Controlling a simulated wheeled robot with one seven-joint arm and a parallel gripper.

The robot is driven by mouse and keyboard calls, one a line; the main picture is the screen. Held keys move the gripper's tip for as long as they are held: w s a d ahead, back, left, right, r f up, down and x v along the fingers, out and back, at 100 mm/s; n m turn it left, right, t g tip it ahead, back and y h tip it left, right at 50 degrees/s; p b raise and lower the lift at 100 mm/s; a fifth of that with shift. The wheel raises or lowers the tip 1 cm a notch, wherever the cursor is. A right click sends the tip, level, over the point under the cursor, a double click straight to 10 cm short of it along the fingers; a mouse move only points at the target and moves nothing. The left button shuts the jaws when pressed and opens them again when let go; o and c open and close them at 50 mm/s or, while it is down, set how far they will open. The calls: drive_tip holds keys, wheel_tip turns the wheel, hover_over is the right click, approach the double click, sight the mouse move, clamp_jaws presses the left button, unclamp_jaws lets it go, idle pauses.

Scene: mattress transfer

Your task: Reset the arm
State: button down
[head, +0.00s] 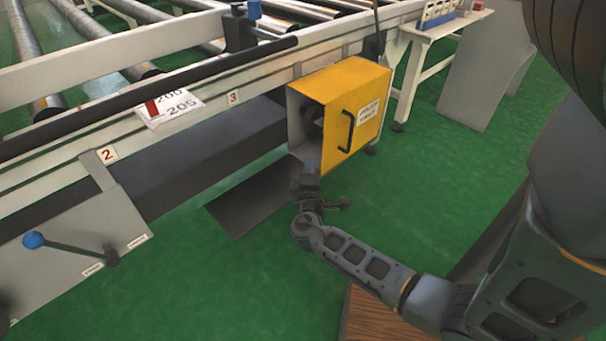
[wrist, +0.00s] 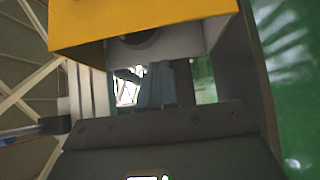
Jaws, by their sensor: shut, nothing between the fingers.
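My arm reaches in from the right in the head view, bent at the elbow. My gripper (head: 310,165) points upward in front of the open side of a yellow box (head: 340,100) with a black handle. In the wrist view my gripper (wrist: 166,85) shows at the middle with its fingers together and nothing between them. The yellow box (wrist: 150,22) fills the top of that view, just beyond the fingers. I cannot tell whether the fingers touch the box.
A roller conveyor frame (head: 240,88) runs across the upper left, with numbered labels. A blue-knobbed lever (head: 72,248) sticks out at the lower left. A dark grey plate (head: 250,205) lies beneath the box. A wooden surface (head: 375,320) is below my arm. Green floor (head: 215,300) is clear at the lower middle.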

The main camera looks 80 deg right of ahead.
drive_tip(key=s+a+p, duration=0.1)
drive_tip(key=s+a, duration=0.1)
drive_tip(key=a, duration=0.7)
drive_tip(key=shift+a, duration=0.2)
